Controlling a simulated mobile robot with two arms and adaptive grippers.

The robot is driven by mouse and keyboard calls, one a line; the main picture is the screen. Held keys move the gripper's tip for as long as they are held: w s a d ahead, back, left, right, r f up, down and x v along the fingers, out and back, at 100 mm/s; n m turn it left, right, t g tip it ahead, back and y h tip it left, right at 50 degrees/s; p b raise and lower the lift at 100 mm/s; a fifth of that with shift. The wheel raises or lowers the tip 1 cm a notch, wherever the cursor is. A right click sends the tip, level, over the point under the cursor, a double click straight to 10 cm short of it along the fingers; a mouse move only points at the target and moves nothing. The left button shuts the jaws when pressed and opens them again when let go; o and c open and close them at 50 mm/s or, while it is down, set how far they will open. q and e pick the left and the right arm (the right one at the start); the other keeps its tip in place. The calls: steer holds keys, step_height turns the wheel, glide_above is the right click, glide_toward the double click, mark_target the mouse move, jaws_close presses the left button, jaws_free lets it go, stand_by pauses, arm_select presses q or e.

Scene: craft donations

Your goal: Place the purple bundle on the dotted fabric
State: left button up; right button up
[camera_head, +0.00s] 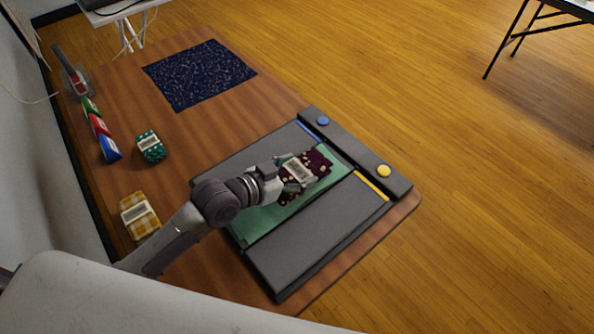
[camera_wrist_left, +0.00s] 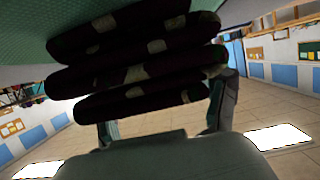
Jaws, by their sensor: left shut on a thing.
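The purple bundle (camera_head: 318,163) is a dark purple folded cloth with pale dots and a light label. My left gripper (camera_head: 292,175) is shut on it, over a green panel on the grey board. In the left wrist view the bundle (camera_wrist_left: 135,65) shows as several stacked folds between the fingers, with a green surface close beside it. I cannot tell whether it touches the green panel. The dotted fabric (camera_head: 199,74) is a dark navy square with small pale specks. It lies flat and bare at the far side of the table. My right gripper is not in view.
The grey board (camera_head: 318,240) has a green strip (camera_head: 265,219), a blue button and a yellow button. A teal dotted bundle (camera_head: 151,147) and a yellow checked bundle (camera_head: 139,215) lie on the left. Bare wood (camera_head: 215,125) separates the board and fabric.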

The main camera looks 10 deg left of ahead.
mark_target(291, 176)
arm_select(q)
steer(key=shift+s+f, duration=0.35)
steer(key=shift+f, duration=0.5)
steer(key=o, duration=1.2)
steer(key=shift+s+f, duration=0.1)
steer(key=shift+o, duration=0.2)
steer(key=shift+r, duration=0.7)
steer(key=v, duration=0.6)
steer(key=shift+s+a+r, duration=0.15)
steer(key=shift+a+r, duration=0.15)
steer(key=shift+r, duration=0.05)
steer(key=shift+s+a+r, duration=0.1)
steer(key=shift+r, duration=0.1)
